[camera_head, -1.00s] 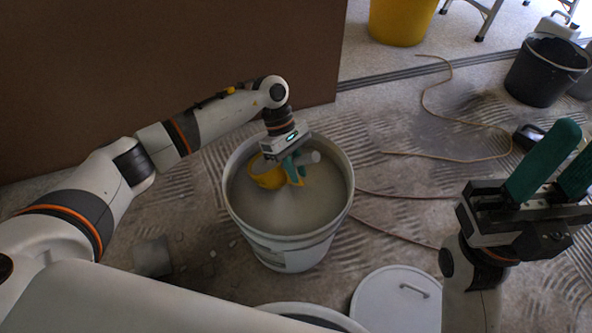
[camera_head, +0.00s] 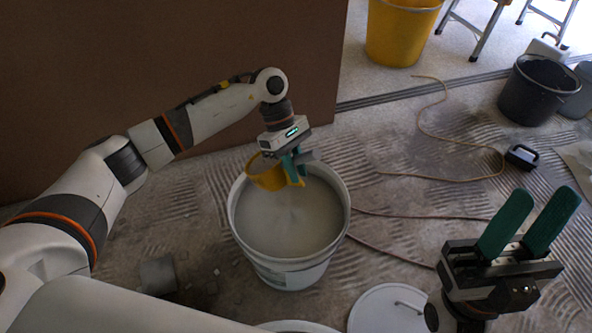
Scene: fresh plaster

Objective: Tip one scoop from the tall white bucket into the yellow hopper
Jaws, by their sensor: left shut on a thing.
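The tall white bucket (camera_head: 243,245) stands upright on the floor, with a pale grey powder-like fill (camera_head: 290,222) inside. My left gripper (camera_head: 294,170) is shut on a yellow scoop (camera_head: 267,175). The scoop is over the bucket's far left rim, above the fill; its contents cannot be made out. A yellow tub-shaped vessel (camera_head: 402,33) stands at the top, partly cut off by the frame; I cannot tell whether it is the hopper. My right gripper (camera_head: 540,200) is open and empty at the lower right, with its green fingers pointing up.
A brown board (camera_head: 150,80) stands behind my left arm. A white lid (camera_head: 385,310) lies right of the bucket's front. Cables (camera_head: 440,176) cross the ridged floor. A black bucket (camera_head: 535,92) and metal legs (camera_head: 490,30) stand at the upper right.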

